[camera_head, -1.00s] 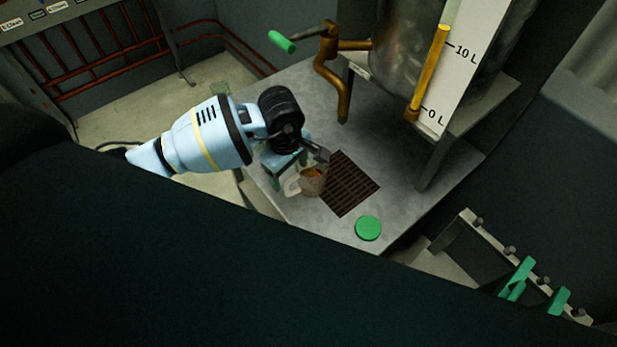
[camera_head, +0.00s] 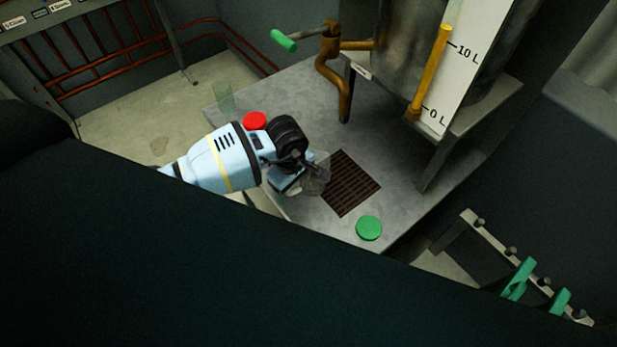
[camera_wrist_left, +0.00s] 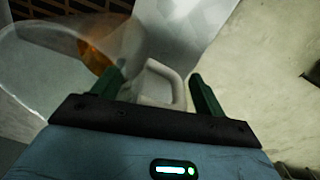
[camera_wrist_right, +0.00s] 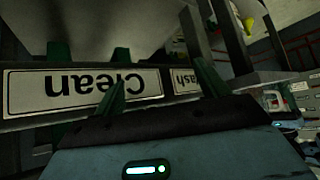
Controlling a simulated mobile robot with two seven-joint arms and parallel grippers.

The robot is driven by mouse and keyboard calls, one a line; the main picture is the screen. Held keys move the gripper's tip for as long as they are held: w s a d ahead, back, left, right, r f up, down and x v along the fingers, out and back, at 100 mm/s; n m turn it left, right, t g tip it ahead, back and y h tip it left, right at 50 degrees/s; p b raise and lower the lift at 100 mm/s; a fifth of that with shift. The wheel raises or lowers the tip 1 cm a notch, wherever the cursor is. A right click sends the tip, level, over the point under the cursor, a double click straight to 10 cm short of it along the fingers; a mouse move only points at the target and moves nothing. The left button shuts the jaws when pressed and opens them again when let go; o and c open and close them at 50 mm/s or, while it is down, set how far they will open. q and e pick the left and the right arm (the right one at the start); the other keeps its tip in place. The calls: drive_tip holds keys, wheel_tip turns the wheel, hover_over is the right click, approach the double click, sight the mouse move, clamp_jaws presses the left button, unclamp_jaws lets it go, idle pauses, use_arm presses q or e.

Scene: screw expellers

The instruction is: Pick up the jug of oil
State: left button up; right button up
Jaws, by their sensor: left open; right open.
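The jug of oil (camera_head: 321,170) is a small clear jug beside the dark grate on the metal bench, partly hidden by my left gripper (camera_head: 301,174) in the head view. In the left wrist view the jug (camera_wrist_left: 130,38) has amber oil (camera_wrist_left: 95,57) inside. Its pale handle (camera_wrist_left: 178,84) lies between the spread fingers of my left gripper (camera_wrist_left: 155,84). The gripper is open; whether a finger touches the jug I cannot tell. My right gripper (camera_wrist_right: 158,85) is open and shows only in its own wrist view, in front of a "Clean" label.
A dark grate (camera_head: 350,186) lies right of the jug. A green disc (camera_head: 369,228), a red disc (camera_head: 254,120) and a clear glass (camera_head: 223,97) are on the bench. A metal tank (camera_head: 400,55) with a brass tap (camera_head: 341,85) stands behind. The "Clean" label (camera_wrist_right: 85,90) fronts a rail.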

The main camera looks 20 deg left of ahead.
use_arm(q)
drive_tip(key=shift+c, duration=0.2)
drive_tip(key=c, duration=1.3)
drive_tip(key=shift+r, duration=0.15)
drive_tip(key=shift+r, duration=1.6)
drive_tip(key=s+a+r, duration=0.1)
drive_tip(key=s, duration=1.4)
drive_tip(key=shift+s+a+r, duration=0.25)
drive_tip(key=shift+s+a, duration=0.1)
drive_tip(key=shift+a, duration=0.05)
idle(0.9)
